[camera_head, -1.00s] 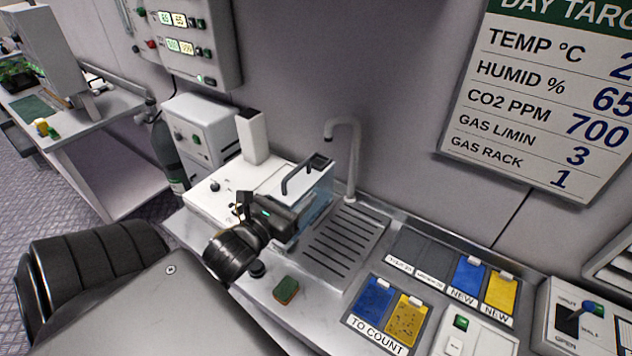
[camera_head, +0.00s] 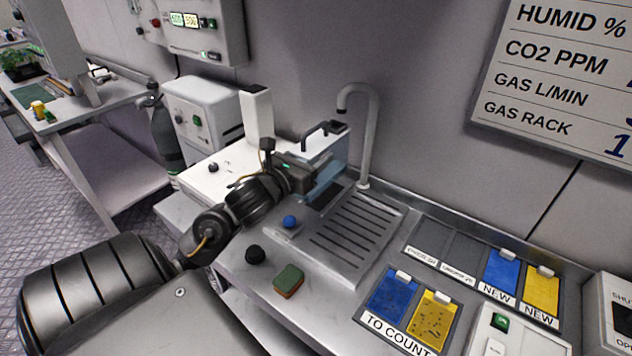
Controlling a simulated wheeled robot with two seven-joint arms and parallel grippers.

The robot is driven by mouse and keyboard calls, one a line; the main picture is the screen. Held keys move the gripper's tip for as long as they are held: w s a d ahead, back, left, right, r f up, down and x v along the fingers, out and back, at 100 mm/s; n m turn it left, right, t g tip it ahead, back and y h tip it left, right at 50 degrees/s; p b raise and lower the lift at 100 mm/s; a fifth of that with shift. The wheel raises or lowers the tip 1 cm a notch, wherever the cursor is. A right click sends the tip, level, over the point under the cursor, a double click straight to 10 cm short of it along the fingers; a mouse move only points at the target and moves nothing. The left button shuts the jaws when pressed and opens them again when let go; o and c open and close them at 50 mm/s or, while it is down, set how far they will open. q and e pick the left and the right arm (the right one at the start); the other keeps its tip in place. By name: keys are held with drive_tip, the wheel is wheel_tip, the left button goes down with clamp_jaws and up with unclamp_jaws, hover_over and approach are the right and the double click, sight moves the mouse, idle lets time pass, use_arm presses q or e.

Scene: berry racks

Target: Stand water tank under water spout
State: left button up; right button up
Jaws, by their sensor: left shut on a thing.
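The water tank (camera_head: 329,170) is a clear bluish box with a dark handle on top. It stands upright at the left end of the drain grate, left of the water spout (camera_head: 364,130), a grey hooked pipe. My left gripper (camera_head: 312,176) is shut on the tank at its near side and partly hides it. Whether the tank touches the surface below cannot be told. The slotted drain grate (camera_head: 352,237) lies below and in front of the spout, with a blue knob (camera_head: 289,221) at its near left. My right gripper is not in view.
A white machine (camera_head: 222,176) stands behind and left of the tank. A green and brown sponge (camera_head: 288,281) and a black knob (camera_head: 255,254) are on the front counter. Blue and yellow cards (camera_head: 390,295) sit in labelled slots at right.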

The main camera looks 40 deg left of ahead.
use_arm(q)
drive_tip(key=w+f, duration=0.1)
drive_tip(key=w+a+f, duration=0.1)
drive_tip(key=f, duration=0.1)
drive_tip(key=shift+w+f, duration=0.15)
drive_tip(key=shift+f, duration=0.1)
drive_tip(key=shift+w+a+f, duration=0.2)
drive_tip(key=shift+f, duration=0.2)
drive_tip(key=shift+w+a+f, duration=0.15)
drive_tip(key=shift+w+f, duration=0.05)
drive_tip(key=shift+f, duration=0.15)
drive_tip(key=shift+w+d+f, duration=0.1)
drive_tip(key=shift+f, duration=1.4)
drive_tip(key=o, duration=1.2)
